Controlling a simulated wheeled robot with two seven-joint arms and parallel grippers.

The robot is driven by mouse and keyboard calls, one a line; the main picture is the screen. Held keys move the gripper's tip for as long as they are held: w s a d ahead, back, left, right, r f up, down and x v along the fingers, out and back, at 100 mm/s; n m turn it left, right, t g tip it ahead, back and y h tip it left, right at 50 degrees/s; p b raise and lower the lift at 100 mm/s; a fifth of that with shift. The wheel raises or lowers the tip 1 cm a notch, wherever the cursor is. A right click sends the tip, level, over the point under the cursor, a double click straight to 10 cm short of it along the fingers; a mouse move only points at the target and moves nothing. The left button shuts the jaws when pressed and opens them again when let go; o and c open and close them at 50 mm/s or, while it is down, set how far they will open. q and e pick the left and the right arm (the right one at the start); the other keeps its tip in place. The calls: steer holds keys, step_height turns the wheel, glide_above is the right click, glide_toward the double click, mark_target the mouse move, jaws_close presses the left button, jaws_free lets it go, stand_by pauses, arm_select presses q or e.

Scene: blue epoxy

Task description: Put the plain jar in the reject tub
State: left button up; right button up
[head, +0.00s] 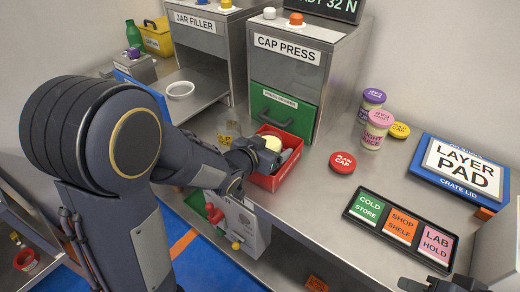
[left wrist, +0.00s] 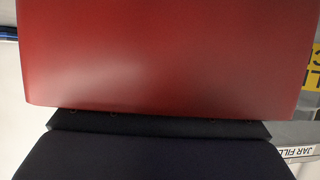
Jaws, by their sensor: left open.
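The red tub (head: 290,172) stands on the steel counter in front of the cap press. My left gripper (head: 264,154) is open at the tub's left side and covers part of it. A round pale cream top (head: 273,143), perhaps the plain jar's, shows at the tub beside my fingers; I cannot tell how deep it sits. Grey shapes lie in the tub's right part. In the left wrist view a close red surface (left wrist: 170,50) fills the top, with my dark gripper parts below it. My right gripper (head: 445,285) barely shows at the bottom edge.
A clear jar with a yellow label (head: 228,126) stands left of the tub.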

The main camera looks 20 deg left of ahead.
arm_select(q)
steer(key=shift+r+p, duration=0.55)
steer(key=shift+r, duration=0.3)
steer(key=v, duration=0.3)
steer(key=shift+s, duration=0.3)
steer(key=s+a+r+n+g+p, duration=0.2)
steer(key=s+g, duration=0.1)
steer(key=s, duration=0.9)
steer(key=s+a+r+n+g+p, duration=0.1)
steer(key=s+a+r+n+g, duration=0.1)
steer(key=s, duration=1.1)
steer(key=shift+a+r+n+g+p, duration=0.4)
steer(key=shift+a+r+g, duration=0.15)
steer(key=shift+g, duration=0.65)
